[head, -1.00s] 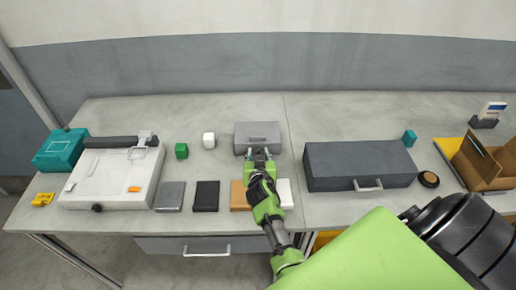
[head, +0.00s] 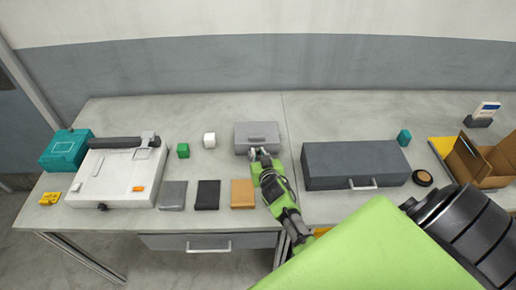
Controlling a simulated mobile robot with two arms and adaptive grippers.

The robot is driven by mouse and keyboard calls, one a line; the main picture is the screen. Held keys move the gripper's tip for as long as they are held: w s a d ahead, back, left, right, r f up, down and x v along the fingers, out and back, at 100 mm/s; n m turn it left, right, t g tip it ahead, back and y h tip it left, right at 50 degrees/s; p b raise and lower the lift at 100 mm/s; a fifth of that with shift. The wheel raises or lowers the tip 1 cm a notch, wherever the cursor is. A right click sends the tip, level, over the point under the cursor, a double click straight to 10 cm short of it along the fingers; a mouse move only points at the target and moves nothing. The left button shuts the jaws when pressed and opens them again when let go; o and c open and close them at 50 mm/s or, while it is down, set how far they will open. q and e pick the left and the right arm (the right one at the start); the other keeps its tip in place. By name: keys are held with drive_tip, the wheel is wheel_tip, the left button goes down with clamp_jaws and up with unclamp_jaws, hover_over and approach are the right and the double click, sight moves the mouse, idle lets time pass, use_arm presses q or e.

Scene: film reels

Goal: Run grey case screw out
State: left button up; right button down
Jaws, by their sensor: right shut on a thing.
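The small light grey case (head: 257,132) sits closed on the bench towards the back, left of the large dark grey case. My right gripper (head: 263,154) is at its front face, near the middle of the front edge. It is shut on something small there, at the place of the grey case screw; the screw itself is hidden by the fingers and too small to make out. My right arm reaches in from the lower right. My left gripper is not in view.
The dark grey case (head: 354,165) with a handle stands right of my gripper. Grey, black and tan (head: 242,194) flat blocks lie in front. A white device (head: 117,178) is further left.

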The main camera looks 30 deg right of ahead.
drive_tip(key=shift+d+r+n+y+p, duration=0.15)
drive_tip(key=shift+r+n+y+p, duration=0.05)
drive_tip(key=shift+n+y+p, duration=0.3)
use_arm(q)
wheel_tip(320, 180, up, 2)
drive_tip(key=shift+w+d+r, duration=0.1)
use_arm(e)
drive_tip(key=shift+f+t, duration=0.15)
drive_tip(key=shift+t, duration=0.15)
drive_tip(key=c, duration=2)
unclamp_jaws()
drive_tip(key=shift+w+f, duration=0.1)
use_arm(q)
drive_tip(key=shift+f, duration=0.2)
